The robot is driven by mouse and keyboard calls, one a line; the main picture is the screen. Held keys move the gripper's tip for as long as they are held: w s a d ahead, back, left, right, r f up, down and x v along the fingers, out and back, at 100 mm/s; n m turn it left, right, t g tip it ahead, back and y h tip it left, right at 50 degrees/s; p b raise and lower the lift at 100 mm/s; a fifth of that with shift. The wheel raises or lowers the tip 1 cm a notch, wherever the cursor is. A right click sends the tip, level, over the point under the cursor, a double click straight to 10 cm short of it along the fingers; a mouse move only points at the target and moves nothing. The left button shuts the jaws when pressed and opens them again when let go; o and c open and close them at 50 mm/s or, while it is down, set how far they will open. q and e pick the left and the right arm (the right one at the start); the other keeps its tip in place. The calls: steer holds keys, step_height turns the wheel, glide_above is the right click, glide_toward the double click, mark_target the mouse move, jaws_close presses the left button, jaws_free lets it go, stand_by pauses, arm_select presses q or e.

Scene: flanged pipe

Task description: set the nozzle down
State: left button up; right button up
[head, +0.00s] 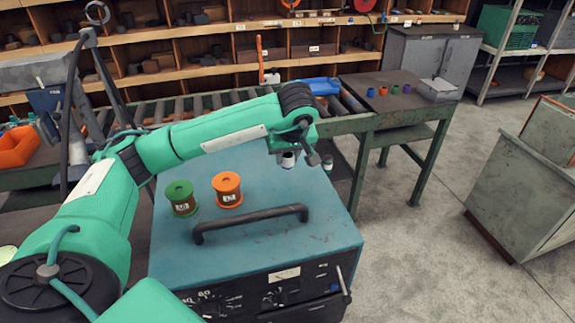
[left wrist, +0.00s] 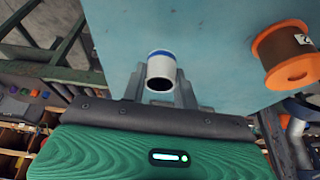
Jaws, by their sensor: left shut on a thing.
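The nozzle is a short white cylinder with a blue band and a dark opening. It shows in the left wrist view (left wrist: 161,66) between my gripper's fingers, and partly in the head view (head: 289,160). My left gripper (head: 288,159) is shut on it, over the far right part of the blue machine top (head: 250,185). My arm hides part of the gripper in the head view. I cannot tell whether the nozzle touches the top. My right gripper is not in view.
A green spool (head: 182,197) and an orange spool (head: 227,189) stand left of the gripper. A black handle (head: 250,222) crosses the front of the top. A small pale and dark piece (head: 328,162) is close to the gripper's right. The top's right front is clear.

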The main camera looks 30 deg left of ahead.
mark_target(288, 168)
arm_select(q)
steer(key=shift+f+p, duration=0.75)
steer(key=shift+f, duration=1.55)
steer(key=shift+f, duration=0.1)
steer(key=shift+f+b, duration=0.15)
steer(key=shift+b, duration=0.15)
steer(key=o, duration=1)
